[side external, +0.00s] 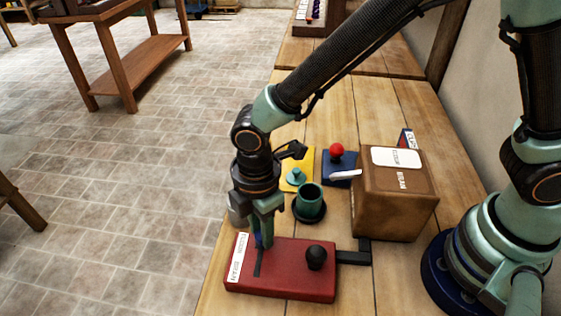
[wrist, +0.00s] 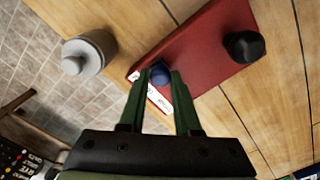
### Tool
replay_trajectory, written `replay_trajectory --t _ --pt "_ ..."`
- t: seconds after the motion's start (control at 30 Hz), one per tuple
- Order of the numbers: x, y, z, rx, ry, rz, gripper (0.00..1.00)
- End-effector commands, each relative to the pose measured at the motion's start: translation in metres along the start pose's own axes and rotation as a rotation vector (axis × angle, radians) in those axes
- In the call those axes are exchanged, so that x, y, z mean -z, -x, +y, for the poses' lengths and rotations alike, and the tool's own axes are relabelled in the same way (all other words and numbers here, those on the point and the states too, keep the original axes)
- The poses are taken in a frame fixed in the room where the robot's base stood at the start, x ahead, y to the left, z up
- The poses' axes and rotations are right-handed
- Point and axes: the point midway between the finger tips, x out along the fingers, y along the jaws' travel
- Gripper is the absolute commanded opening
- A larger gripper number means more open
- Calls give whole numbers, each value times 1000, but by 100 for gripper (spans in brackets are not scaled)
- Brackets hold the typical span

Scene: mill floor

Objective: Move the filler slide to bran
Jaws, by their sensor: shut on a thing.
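The filler slide's red housing (side external: 290,285) lies on the bench, with a dark slot and a white label (side external: 237,262) along its left end. The label seems to read flour at the far half and bran at the near half. A small blue knob (wrist: 160,72) stands at the far end of the slot; in the side view it is mostly hidden by the fingers. My gripper (side external: 264,243) points down over the housing and is shut on the blue knob. It also shows in the wrist view (wrist: 160,80). A black knob (side external: 316,257) stands on the housing's right part.
A green cup (side external: 309,199) on a dark saucer stands behind the housing. Beyond are a yellow plate with a green knob (side external: 296,176), a red-knobbed lever (side external: 337,151) and a brown box (side external: 385,212). A grey canister (wrist: 88,52) stands near the bench's left edge.

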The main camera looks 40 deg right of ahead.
Motion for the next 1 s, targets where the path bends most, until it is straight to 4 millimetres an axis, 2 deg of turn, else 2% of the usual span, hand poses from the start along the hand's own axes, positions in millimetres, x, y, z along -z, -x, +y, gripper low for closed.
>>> replay_trajectory --t 0.27,0.5,0.6,0.93,0.97,1.0 --pt "4 1 -4 1 3 -1 0" --pt "36 1 -36 1 7 -1 0" --pt "44 1 -44 1 4 -1 0" --pt "47 1 -47 0 5 0 0" --pt "47 1 -47 0 5 0 43" --pt "47 1 -47 0 5 0 58"
